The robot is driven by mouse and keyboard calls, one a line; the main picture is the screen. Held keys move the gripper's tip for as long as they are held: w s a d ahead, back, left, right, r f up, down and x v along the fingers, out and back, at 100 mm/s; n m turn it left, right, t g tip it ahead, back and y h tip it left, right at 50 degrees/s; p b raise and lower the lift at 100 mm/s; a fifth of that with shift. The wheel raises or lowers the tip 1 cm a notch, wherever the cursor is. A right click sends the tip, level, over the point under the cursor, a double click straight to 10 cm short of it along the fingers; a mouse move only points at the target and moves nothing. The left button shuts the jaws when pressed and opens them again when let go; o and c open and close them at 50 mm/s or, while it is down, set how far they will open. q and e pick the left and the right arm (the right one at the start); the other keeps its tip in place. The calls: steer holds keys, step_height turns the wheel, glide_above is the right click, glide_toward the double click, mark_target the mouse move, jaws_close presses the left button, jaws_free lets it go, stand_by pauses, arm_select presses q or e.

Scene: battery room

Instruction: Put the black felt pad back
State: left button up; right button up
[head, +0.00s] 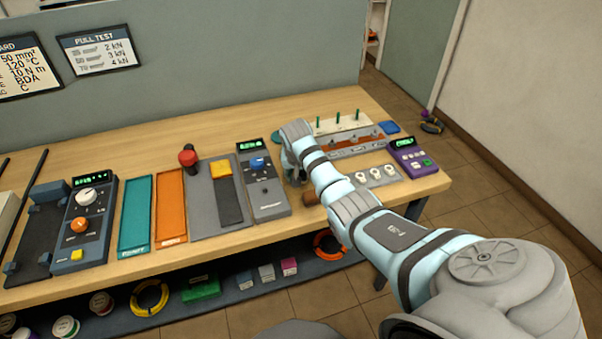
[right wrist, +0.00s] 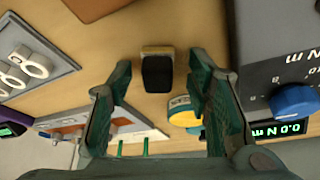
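A small black pad with a tan edge (right wrist: 157,74), which looks like the black felt pad, lies on the wooden bench in the right wrist view. My right gripper (right wrist: 160,64) is open above it, with one finger on each side and visible gaps between. In the head view my right gripper (head: 294,172) is low over the bench, just right of a grey meter with a blue knob (head: 264,190). The pad is hidden there behind the gripper and arm. My left gripper is out of view.
A teal and yellow round item (right wrist: 182,108) stands close to the right finger. A brown block (head: 311,198) lies near the bench's front edge. A grey plate with white rings (head: 376,176) and a purple device (head: 411,158) are to the right.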

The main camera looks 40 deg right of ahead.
steer(key=shift+r, duration=0.25)
steer(key=p+v, duration=0.3)
steer(key=v, duration=0.8)
steer(key=shift+r, duration=0.4)
steer(key=shift+s, duration=0.1)
